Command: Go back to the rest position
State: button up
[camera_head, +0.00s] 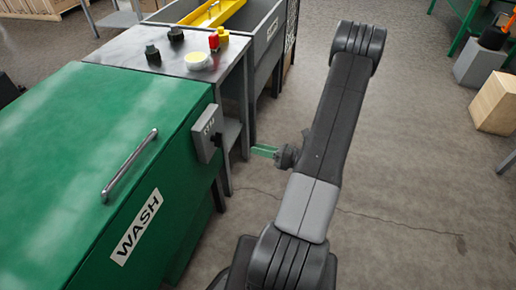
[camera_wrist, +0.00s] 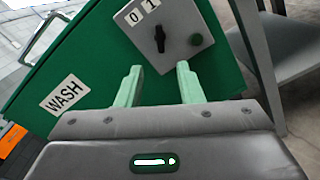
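My gripper (camera_head: 263,151) shows pale green fingers in the head view, to the right of the green wash machine (camera_head: 80,140). In the wrist view my gripper (camera_wrist: 158,84) has its two fingers apart with nothing between them. Beyond the fingertips is the machine's grey switch box (camera_wrist: 160,36), with a black knob, the marks 0 and 1, and a green button. The switch box also shows on the machine's side in the head view (camera_head: 207,132). The fingertips are apart from it in the head view.
Wooden boxes (camera_head: 494,103) are at the right. The floor (camera_head: 400,190) right of my arm is clear.

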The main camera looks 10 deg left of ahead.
aim_at(221, 140)
jog(key=a, duration=0.9)
jog(key=w+a, duration=0.1)
jog(key=a, duration=0.4)
jog(key=shift+d, duration=0.2)
